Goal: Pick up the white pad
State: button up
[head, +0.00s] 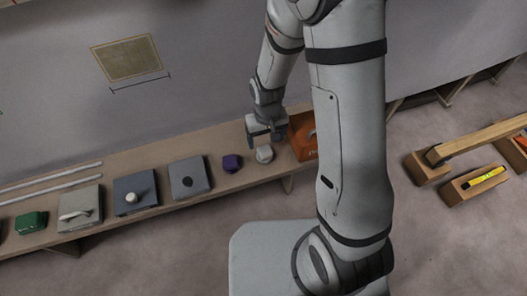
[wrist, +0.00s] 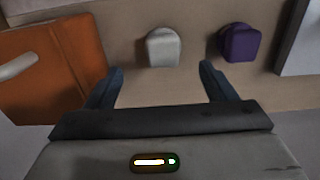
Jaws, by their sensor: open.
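The white pad (head: 264,154) is a small rounded block on the long shelf (head: 139,205), between a purple block (head: 231,163) and an orange box (head: 302,138). In the wrist view the white pad (wrist: 164,47) lies ahead of my gripper (wrist: 162,82), roughly centred between the two fingertips. My gripper (head: 268,138) is open and empty, close to the pad in the head view. The pad appears beyond the fingertips, not between them.
In the wrist view the orange box (wrist: 52,70) is close to the left finger, and the purple block (wrist: 239,42) is beyond the right finger. Grey boxes (head: 189,178) and a green block (head: 31,222) stand farther left along the shelf. Wooden blocks (head: 470,186) lie at right.

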aim_at(265, 151)
jog(key=f, duration=0.8)
jog(key=shift+a+b, duration=0.2)
jog(key=shift+b, duration=0.15)
jog(key=shift+r, duration=0.1)
jog(key=c, duration=1.1)
